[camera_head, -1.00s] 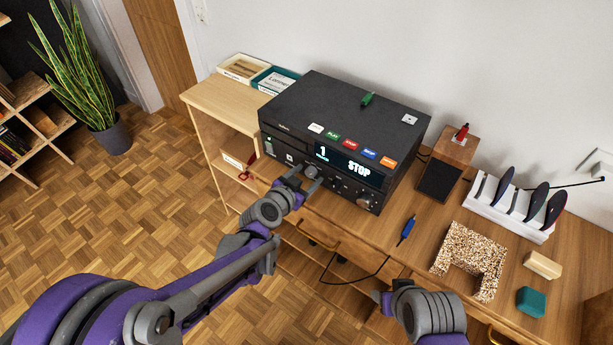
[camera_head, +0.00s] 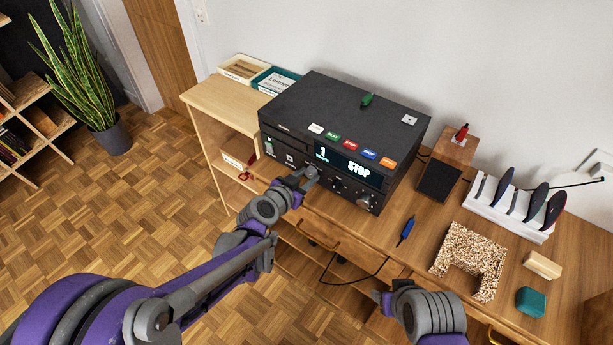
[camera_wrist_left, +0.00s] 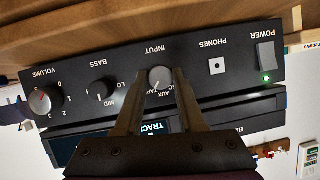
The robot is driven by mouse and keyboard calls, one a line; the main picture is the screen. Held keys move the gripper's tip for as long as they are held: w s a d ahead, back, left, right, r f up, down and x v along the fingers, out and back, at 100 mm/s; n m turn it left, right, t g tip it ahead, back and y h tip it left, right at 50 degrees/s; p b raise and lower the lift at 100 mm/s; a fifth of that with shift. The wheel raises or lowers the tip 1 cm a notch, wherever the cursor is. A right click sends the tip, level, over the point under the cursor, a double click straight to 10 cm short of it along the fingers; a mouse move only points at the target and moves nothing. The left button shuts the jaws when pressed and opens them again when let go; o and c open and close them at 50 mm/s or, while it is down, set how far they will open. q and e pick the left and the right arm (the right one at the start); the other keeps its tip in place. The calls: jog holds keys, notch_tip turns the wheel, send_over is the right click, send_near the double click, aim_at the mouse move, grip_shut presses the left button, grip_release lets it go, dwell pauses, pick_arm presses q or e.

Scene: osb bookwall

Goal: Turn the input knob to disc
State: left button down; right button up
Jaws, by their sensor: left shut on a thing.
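The black audio deck (camera_head: 345,115) stands on the wooden desk, its display reading "1" and "STOP". The left wrist view shows its front panel upside down. The grey, round INPUT knob (camera_wrist_left: 160,77) sits between the PHONES jack and the BASS knob. My left gripper (camera_wrist_left: 161,80) is shut on the INPUT knob, one finger on each side. The left gripper (camera_head: 305,176) hides the knob in the head view. My right gripper (camera_head: 382,300) is low over the desk's front, jaws unclear.
The VOLUME knob (camera_wrist_left: 45,101) and BASS knob (camera_wrist_left: 104,90) are beside the INPUT knob. A blue tool (camera_head: 407,230), a speckled block (camera_head: 468,258) and a white rack (camera_head: 507,213) occupy the desk's right. Two trays stand behind left.

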pick_arm(q)
jog(key=n+h, duration=0.1)
jog(key=n+g, duration=0.1)
jog(key=shift+w+a+n+h, duration=0.15)
jog(key=shift+n+h, duration=0.15)
jog(key=shift+h, duration=0.1)
jog(key=n+g+h+b, duration=0.1)
jog(key=n, duration=0.1)
jog(key=shift+a+f+n+h, duration=0.1)
jog(key=shift+n+h, duration=0.2)
jog(key=n+h+b, duration=0.1)
jog(key=n+h, duration=0.1)
jog(key=n, duration=0.1)
jog(key=shift+w+f+g+b, duration=0.1)
jog(key=shift+w+g+b, duration=0.05)
jog(key=shift+g+b, duration=0.25)
jog(key=n+h+b, duration=0.2)
jog(key=n, duration=0.1)
jog(key=shift+a+n, duration=0.1)
jog(key=shift+n, duration=0.2)
jog(key=c, duration=0.5)
grip_release()
jog(key=shift+a, duration=0.1)
